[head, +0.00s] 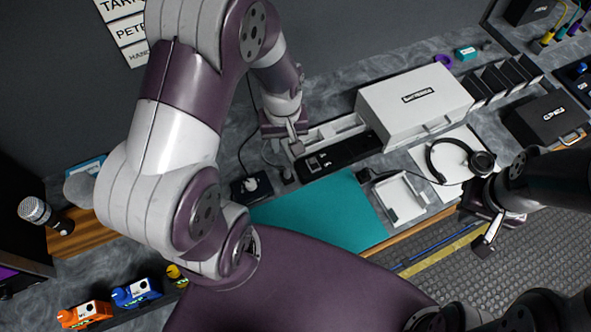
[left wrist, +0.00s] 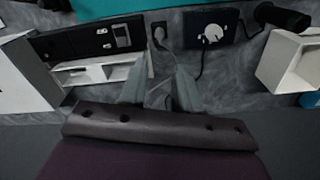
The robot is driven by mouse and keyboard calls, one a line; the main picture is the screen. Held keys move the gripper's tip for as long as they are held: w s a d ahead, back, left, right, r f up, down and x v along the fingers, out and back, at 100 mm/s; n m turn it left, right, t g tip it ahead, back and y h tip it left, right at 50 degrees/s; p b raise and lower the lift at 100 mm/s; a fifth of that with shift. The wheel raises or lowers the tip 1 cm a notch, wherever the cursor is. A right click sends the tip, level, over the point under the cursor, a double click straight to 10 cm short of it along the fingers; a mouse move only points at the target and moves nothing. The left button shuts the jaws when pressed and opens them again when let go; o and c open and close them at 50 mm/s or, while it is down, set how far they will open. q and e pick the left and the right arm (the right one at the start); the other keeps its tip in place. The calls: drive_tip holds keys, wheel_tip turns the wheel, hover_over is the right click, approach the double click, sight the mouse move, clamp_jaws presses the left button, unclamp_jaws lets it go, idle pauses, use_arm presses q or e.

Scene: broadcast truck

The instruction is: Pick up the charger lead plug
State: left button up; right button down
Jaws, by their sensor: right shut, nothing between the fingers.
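A small dark plug (head: 286,174), which looks like the charger lead plug, lies on the grey worktop between the black box with a white disc and the dark panel. Its thin cable runs back under my left gripper. In the left wrist view the plug (left wrist: 158,31) lies just beyond the fingertips, roughly between their lines. My left gripper (head: 292,143) is above the worktop behind the plug, its fingers (left wrist: 160,63) apart and empty. My right gripper (head: 485,243) is shut and empty, over the floor at the right, far from the plug.
The black box with a white disc (head: 250,187) and a dark switch panel (head: 338,155) flank the plug. A teal mat (head: 320,215) lies in front. A white case (head: 415,100), white tray (head: 401,197) and headphones (head: 460,160) stand to the right.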

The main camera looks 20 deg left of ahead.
sight(287, 170)
use_arm(q)
drive_tip(key=shift+n, duration=0.3)
wheel_tip(287, 170, down, 13)
drive_tip(key=shift+f+p, duration=0.1)
drive_tip(key=shift+p, duration=1)
drive_tip(key=shift+w+f, duration=0.15)
clamp_jaws()
